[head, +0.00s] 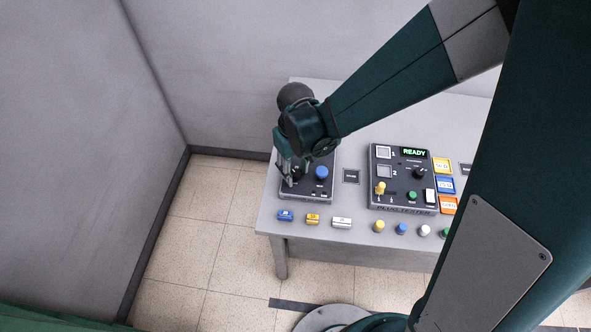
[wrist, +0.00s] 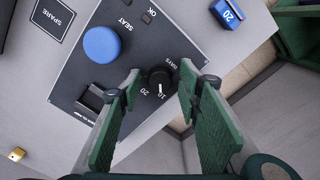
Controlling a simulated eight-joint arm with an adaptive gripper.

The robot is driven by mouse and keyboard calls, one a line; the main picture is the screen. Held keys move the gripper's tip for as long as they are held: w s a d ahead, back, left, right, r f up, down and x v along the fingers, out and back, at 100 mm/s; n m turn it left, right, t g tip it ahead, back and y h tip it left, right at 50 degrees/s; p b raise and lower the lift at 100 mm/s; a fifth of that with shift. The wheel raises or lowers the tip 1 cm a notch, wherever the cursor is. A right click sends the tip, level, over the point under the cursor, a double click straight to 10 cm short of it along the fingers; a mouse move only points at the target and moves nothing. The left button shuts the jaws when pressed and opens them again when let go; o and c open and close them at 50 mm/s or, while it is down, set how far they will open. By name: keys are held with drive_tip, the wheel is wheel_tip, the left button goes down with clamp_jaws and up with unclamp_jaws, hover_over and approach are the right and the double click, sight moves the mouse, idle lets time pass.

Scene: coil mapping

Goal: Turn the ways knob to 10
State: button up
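The ways knob (wrist: 160,76) is a small black round knob on a dark panel, beside the printed word WAYS. A white mark shows at its lower side in the wrist view, and a printed 20 stands to the left of that mark. My gripper (wrist: 161,80) is open, with one green-padded finger on each side of the knob and a visible gap on both sides. In the head view my gripper (head: 291,172) is over the left part of the panel (head: 318,191) and hides the knob.
A large blue button (wrist: 101,44), labelled SEAT, and a black slotted part (wrist: 92,98) share the panel. A blue block (wrist: 228,14) lies off the panel. A second console (head: 402,172) reading READY stands to the right. Several small blocks and pegs line the table's front edge.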

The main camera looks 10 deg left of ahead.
sight(296, 173)
drive_tip(key=shift+r, duration=0.15)
wheel_tip(296, 173, up, 12)
idle(1.0)
idle(0.6)
drive_tip(key=s+d+r+m+t, duration=0.2)
drive_tip(key=s+d+r, duration=0.1)
drive_tip(key=d, duration=0.7)
drive_tip(key=s+d+r+m+t, duration=0.2)
drive_tip(key=d+r, duration=0.3)
drive_tip(key=d, duration=0.4)
drive_tip(key=s+d+r+m+t, duration=0.3)
drive_tip(key=s+d+r+m, duration=0.1)
drive_tip(key=d, duration=0.6)
drive_tip(key=shift+d+r, duration=0.3)
drive_tip(key=shift+r, duration=0.1)
idle(2.4)
